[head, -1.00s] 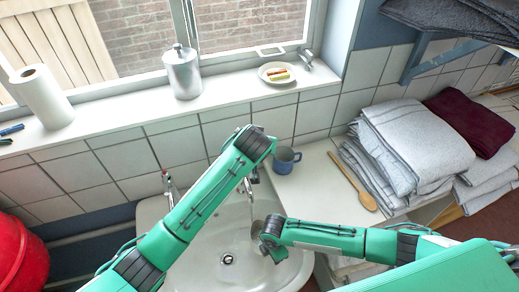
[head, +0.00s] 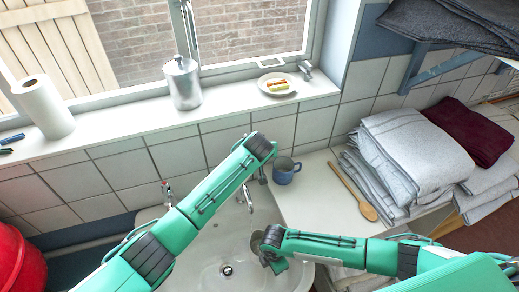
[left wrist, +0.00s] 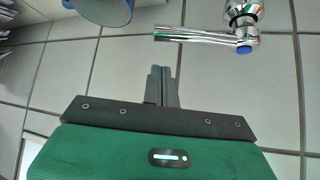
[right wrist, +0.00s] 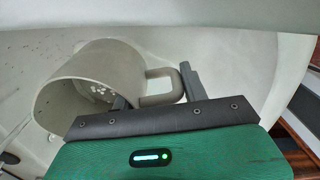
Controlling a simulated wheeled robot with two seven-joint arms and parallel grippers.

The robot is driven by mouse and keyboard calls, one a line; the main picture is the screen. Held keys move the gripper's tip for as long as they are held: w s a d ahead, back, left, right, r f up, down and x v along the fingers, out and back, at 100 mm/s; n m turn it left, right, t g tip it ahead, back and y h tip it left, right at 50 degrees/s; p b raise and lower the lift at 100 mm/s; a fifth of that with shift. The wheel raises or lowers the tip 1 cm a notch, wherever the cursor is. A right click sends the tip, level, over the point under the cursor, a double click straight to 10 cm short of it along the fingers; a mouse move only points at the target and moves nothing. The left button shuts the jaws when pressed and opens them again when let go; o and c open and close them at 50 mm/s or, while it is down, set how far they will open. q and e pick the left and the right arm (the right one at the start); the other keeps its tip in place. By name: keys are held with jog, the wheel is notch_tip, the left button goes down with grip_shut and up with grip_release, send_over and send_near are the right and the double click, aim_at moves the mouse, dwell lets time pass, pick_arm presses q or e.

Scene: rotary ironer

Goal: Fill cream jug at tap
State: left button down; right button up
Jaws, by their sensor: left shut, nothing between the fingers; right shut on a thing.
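The cream jug (right wrist: 85,75) is tilted over in the right wrist view, its open mouth facing left, with pale specks inside. My right gripper (right wrist: 155,92) is shut on the jug's handle (right wrist: 160,86). In the head view the jug (head: 257,241) is over the right side of the sink basin, partly hidden by my right gripper (head: 271,246). The chrome tap (head: 247,199) stands at the back of the basin. In the left wrist view the tap (left wrist: 198,35) has a blue mark, and my left gripper (left wrist: 161,75) is shut, empty and apart from it.
A blue mug (head: 283,171) stands on the counter right of the tap, close to my left gripper. A wooden spoon (head: 362,204) and folded towels (head: 415,150) lie farther right. Another tap (head: 167,192) is at the sink's left. The basin (head: 215,250) is otherwise clear.

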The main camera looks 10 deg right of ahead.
pick_arm(q)
jog(key=shift+s+a+f, duration=0.2)
jog(key=shift+s, duration=0.35)
jog(key=shift+s+a+f, duration=0.15)
jog(key=shift+s+f, duration=0.05)
jog(key=shift+s, duration=0.4)
jog(key=shift+s+a+f, duration=0.2)
jog(key=shift+s, duration=0.35)
jog(key=shift+s+a+m+h, duration=0.15)
jog(key=shift+s+m+h, duration=0.2)
jog(key=shift+m, duration=0.25)
jog(key=shift+s+a+m+g+h, duration=0.75)
jog(key=shift+a+m, duration=0.15)
jog(key=shift+m, duration=0.45)
jog(key=shift+s+a+m+g+h, duration=0.7)
jog(key=shift+a+m, duration=0.25)
jog(key=shift+m, duration=0.35)
jog(key=shift+s+a+m+g+h, duration=0.7)
jog(key=shift+a+m, duration=0.2)
jog(key=shift+m, duration=0.45)
jog(key=shift+a, duration=0.15)
